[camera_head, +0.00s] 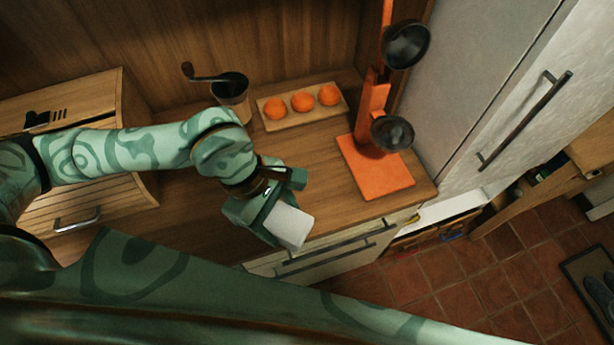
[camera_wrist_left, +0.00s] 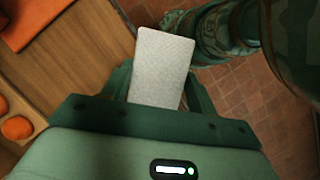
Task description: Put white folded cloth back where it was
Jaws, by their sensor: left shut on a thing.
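The white folded cloth (camera_head: 288,226) is held in my left gripper (camera_head: 279,212), above the front edge of the wooden counter. In the left wrist view the cloth (camera_wrist_left: 162,62) shows as a pale flat block between the fingers of my left gripper (camera_wrist_left: 158,92). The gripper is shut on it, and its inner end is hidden. My right gripper is not in either view; an arm of mine crosses the bottom of the head view.
The wooden counter (camera_head: 330,220) has bare room around the gripper. An orange stand (camera_head: 375,168) with black ladles is at right. A wooden board with several oranges (camera_head: 302,103), a grinder (camera_head: 230,88) and a bread box (camera_head: 100,180) are behind or left.

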